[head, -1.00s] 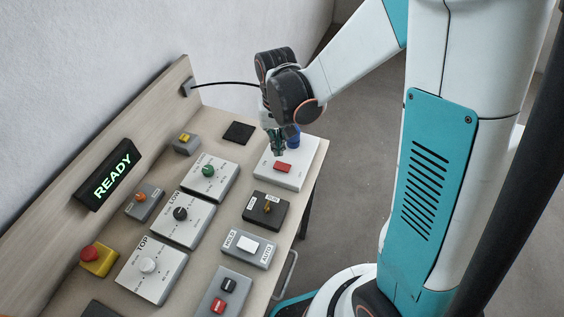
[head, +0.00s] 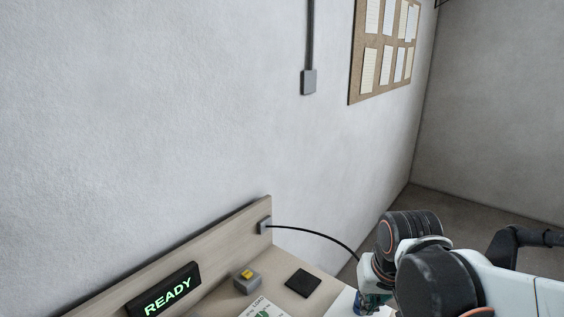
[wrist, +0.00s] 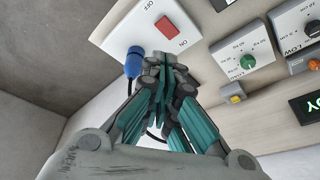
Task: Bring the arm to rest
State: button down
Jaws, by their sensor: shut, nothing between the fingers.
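My gripper (wrist: 166,70) is shut and empty in the wrist view, its teal fingers together. It is above the white switch box (wrist: 118,38) with the red ON/OFF rocker (wrist: 165,28); whether the fingertips touch the box cannot be told. The rocker lies beyond the fingertips, clear of them. A blue plug (wrist: 134,62) sits at the box's edge, left of the fingers. In the head view my arm (head: 430,275) reaches in from the lower right, and the fingertips are below the frame edge.
A display (head: 165,290) reads READY in green. A yellow button box (head: 247,280) and a dark square pad (head: 303,283) lie on the bench. A black cable (head: 325,236) runs from the bench's back board towards my wrist. A green-knob dial box (wrist: 243,58) is right of the fingers.

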jog(key=s+d+r+n+t+b, duration=0.1)
jog(key=s+d+r+t+b, duration=0.1)
jog(key=s, duration=0.6)
jog(key=shift+r+t, duration=0.4)
jog(key=shift+t, duration=0.4)
jog(key=shift+w, duration=0.1)
